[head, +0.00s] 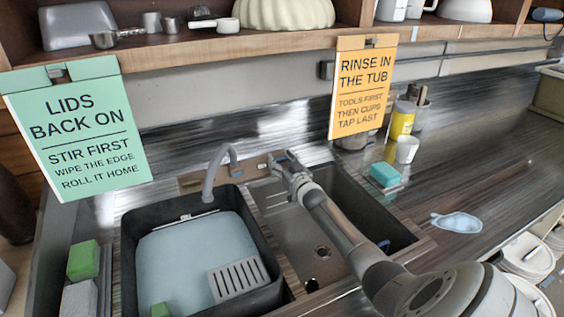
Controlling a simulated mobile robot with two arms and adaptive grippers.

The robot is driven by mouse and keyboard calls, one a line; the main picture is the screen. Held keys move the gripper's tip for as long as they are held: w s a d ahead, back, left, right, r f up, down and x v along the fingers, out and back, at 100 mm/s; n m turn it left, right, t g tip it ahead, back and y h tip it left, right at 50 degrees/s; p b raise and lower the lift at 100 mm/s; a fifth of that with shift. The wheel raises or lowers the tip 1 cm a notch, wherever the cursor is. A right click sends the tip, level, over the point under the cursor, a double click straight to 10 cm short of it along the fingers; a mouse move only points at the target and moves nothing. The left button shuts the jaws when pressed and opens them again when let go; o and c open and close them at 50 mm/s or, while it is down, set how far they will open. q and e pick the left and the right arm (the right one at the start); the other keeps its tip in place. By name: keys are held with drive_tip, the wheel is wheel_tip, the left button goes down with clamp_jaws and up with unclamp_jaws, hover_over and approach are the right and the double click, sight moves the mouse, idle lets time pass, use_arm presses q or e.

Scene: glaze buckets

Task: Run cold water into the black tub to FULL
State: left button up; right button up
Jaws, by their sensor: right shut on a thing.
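The black tub (131,236) stands in the left sink bay. Pale blue water (190,262) covers its floor, with the surface below the rim. A thin pale mark shows on the tub's inner back wall; its lettering is too small to read. The grey tap spout (211,172) curves over the tub's back edge. I cannot make out a stream under it. My right gripper (283,163) is at the tap's back panel (252,167), right of the spout, shut on what looks like a tap handle, mostly hidden by the fingers. My left gripper is out of view.
A grey slotted piece (239,279) is in the tub's front right, and a green block (161,310) at its front edge. The bare sink basin (300,235) lies right of the tub, under my right arm. Two signs (78,128) (361,88) hang from the shelf.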

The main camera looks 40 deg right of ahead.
drive_tip(key=shift+d+n+y+b, duration=0.15)
drive_tip(key=shift+n+y+b, duration=0.4)
drive_tip(key=shift+n+y, duration=0.45)
drive_tip(key=shift+c, duration=0.3)
drive_tip(key=shift+d+r+n+y+b, duration=0.1)
drive_tip(key=shift+n+y+b, duration=1.5)
drive_tip(key=shift+n+y, duration=0.7)
drive_tip(key=o, duration=1)
